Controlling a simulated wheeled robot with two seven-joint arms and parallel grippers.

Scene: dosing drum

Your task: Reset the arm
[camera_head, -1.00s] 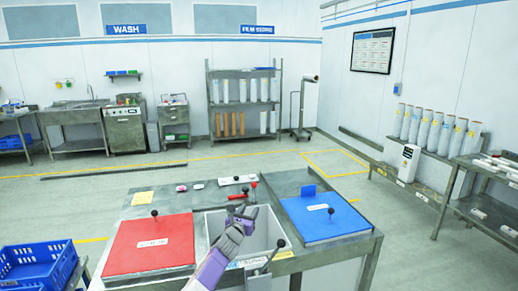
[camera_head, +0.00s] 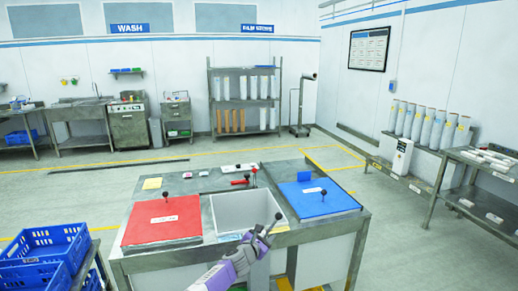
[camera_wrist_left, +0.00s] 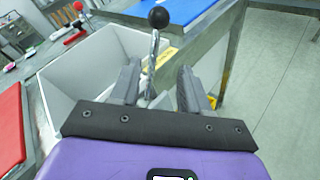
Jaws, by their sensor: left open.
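My left gripper (camera_head: 268,226) is in front of the steel station, at the front right corner of the open white bin (camera_head: 232,212). In the left wrist view its two fingers (camera_wrist_left: 160,88) are apart. A lever with a black ball knob (camera_wrist_left: 158,18) stands up between and beyond the fingers; I cannot tell whether they touch it. The knob also shows in the head view (camera_head: 278,216). The right gripper is not in view.
A red lid (camera_head: 160,222) with a knob lies left of the bin and a blue lid (camera_head: 322,203) lies right of it. A red-handled lever (camera_head: 240,182) is behind the bin. Blue crates (camera_head: 45,250) stand at the left.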

